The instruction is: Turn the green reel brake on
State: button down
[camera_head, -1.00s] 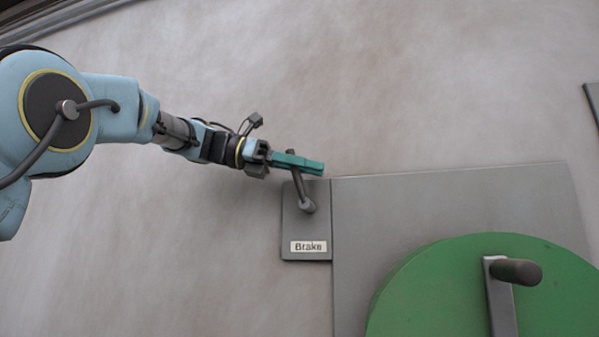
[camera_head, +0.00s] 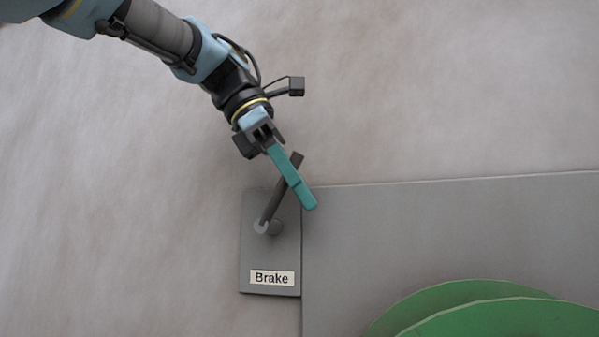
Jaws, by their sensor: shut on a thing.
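The brake lever (camera_head: 272,207) is a dark grey bar on a grey plate (camera_head: 256,255) labelled "Brake" (camera_head: 272,278). From its pivot low on the plate it leans up and to the right. My gripper (camera_head: 307,201), with teal fingers, comes from the upper left and is shut on the lever's upper part. The fingers cross the lever and point down and right; the lever's end sticks out above them. One finger hides the other. The green reel (camera_head: 455,297) shows only its top at the lower right.
A large grey panel (camera_head: 430,230) stands right of the brake plate, behind the reel. A pale, blotchy wall (camera_head: 430,90) fills the background. The space above the panel and left of the plate is clear.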

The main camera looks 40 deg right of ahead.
jog(key=shift+s+f+t, duration=0.15)
jog(key=shift+f+t, duration=0.1)
jog(key=shift+t, duration=0.05)
jog(key=c, duration=0.8)
grip_release()
jog(key=shift+r, duration=0.1)
jog(key=v, duration=1)
jog(key=shift+w+r, duration=0.2)
jog(key=shift+r, duration=0.15)
